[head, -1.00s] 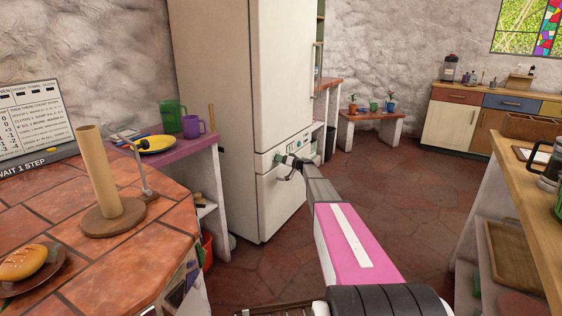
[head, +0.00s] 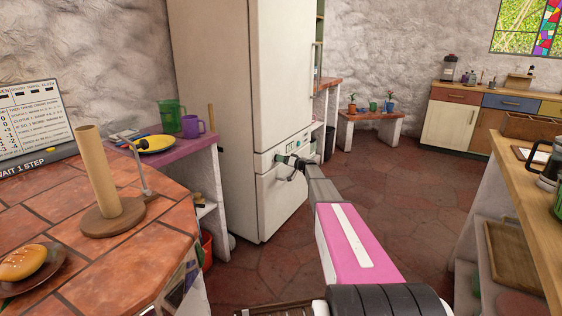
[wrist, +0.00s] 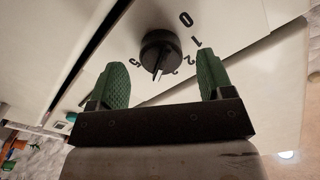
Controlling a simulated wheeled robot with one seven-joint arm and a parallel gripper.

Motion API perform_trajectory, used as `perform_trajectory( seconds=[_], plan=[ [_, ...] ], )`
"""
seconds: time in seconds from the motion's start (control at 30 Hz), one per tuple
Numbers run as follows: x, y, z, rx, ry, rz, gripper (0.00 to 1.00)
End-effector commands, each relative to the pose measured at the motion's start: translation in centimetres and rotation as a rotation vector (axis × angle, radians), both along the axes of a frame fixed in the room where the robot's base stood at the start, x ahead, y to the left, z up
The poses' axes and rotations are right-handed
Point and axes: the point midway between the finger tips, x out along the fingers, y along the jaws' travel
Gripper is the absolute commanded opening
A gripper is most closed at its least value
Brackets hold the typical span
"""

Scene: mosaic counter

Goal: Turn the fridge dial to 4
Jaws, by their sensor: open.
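The fridge (head: 240,75) is a tall off-white unit with a panel between its upper and lower doors. In the wrist view the black round dial (wrist: 160,48) sits on this pale panel. Printed numbers 0, 1, 2, 3 and 5 curve around it. Its pointer line aims down in the picture, between 3 and 5; the 4 cannot be read clearly. My gripper (wrist: 161,68) is open, with one green finger on each side below the dial and clear gaps to it. In the head view my gripper (head: 291,161) is at the panel, and the dial cannot be made out there.
A purple-topped shelf (head: 190,150) with green and purple mugs stands left of the fridge. A tiled counter (head: 130,260) with a cardboard tube on a stand is in the left foreground. A wooden counter (head: 525,195) is at right. The stone floor (head: 400,190) between is open.

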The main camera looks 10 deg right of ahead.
Motion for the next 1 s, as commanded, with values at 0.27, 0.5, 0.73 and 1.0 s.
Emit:
perform_trajectory(
  seconds=[0.27,0.5,0.73,1.0],
  plan=[
    [-3.5,-3.7,0.0,0.000,0.001,-0.002,0.74],
    [-5.9,-6.4,0.0,-0.001,0.001,0.000,0.74],
    [-6.2,-6.8,0.0,0.000,0.000,0.001,0.74],
    [-7.6,-5.6,-0.2,-0.014,0.029,0.018,0.74]
  ],
)
